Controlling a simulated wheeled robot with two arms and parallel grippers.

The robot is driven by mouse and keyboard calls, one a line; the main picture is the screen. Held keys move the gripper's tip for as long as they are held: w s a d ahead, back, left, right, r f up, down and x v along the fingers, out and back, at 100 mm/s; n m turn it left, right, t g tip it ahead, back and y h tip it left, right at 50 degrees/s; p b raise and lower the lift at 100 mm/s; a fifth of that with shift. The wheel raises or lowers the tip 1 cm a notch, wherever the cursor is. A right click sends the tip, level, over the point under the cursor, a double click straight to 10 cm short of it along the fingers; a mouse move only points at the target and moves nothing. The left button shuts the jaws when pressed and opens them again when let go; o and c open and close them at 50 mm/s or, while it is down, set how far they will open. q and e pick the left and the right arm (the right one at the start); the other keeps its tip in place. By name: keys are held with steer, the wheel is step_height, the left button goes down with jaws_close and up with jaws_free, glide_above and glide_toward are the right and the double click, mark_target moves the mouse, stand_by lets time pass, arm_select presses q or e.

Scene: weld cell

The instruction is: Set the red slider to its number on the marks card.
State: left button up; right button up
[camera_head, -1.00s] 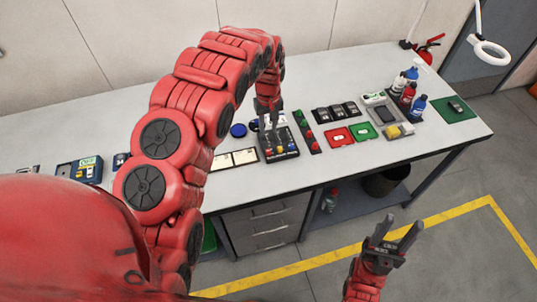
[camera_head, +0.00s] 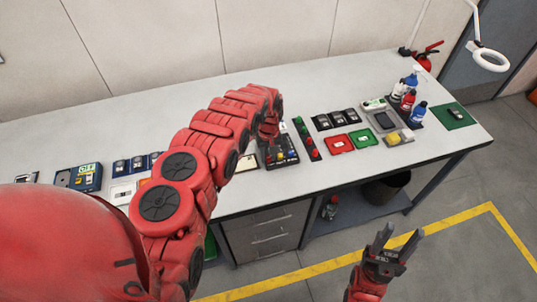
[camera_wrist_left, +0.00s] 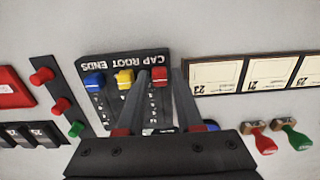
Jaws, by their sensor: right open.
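The black slider panel (camera_head: 290,160) stands on the bench under my left arm. In the left wrist view the panel (camera_wrist_left: 110,70) carries blue, yellow and red sliders and lettering reading "CAP ROOT ENDS". The red slider (camera_wrist_left: 159,76) is at the lettered end of its track, between my left gripper's (camera_wrist_left: 160,72) fingertips. These fingers are open, with a gap visible beside the knob; they cover part of the panel. In the head view my left gripper (camera_head: 268,138) is over the panel. My right gripper (camera_head: 387,243) is open and empty, in front of the bench. I cannot identify the marks card with certainty.
A framed row of numbered cream cards (camera_wrist_left: 215,78) lies beside the panel. Red and green stamps (camera_wrist_left: 262,140) are below it. A black strip with red and green knobs (camera_head: 305,140) stands on the other side. Red (camera_head: 336,144) and green (camera_head: 362,138) trays lie further right.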

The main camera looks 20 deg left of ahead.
arm_select(q)
steer(key=shift+c, duration=0.3)
jaws_close()
stand_by(1.2)
